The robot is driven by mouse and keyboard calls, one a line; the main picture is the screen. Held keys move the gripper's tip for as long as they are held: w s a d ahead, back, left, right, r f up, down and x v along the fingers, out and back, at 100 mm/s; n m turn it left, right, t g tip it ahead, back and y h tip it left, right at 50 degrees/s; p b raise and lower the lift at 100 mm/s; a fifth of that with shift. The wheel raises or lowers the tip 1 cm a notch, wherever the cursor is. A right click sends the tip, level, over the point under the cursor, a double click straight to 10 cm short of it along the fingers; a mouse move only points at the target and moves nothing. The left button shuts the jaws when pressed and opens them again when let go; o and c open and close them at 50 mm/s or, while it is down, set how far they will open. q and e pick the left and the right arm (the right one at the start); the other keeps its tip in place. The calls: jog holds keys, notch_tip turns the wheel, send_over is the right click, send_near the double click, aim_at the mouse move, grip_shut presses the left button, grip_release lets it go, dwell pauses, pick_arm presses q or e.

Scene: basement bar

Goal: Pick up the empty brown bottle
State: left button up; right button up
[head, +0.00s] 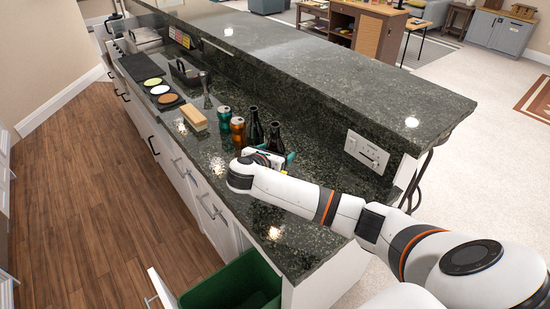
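Two dark bottles stand upright on the green-black stone counter (330,195), one at the left (256,128) and one at the right (275,138). Both look nearly black, so I cannot tell which is brown or empty. My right arm reaches in from the lower right. Its gripper (275,157) is low over the counter, just in front of the right bottle, and overlaps its base. The fingers are mostly hidden by the wrist, so I cannot tell whether they are open or touch the bottle. My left gripper is out of view.
A wooden-backed brush (194,117), a steel jigger-like tool (207,92) and coasters (158,90) lie farther left. The raised bar ledge (330,62) runs behind. A green bin (235,285) sits in the open drawer below.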

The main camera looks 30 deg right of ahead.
jog(key=c, duration=1.2)
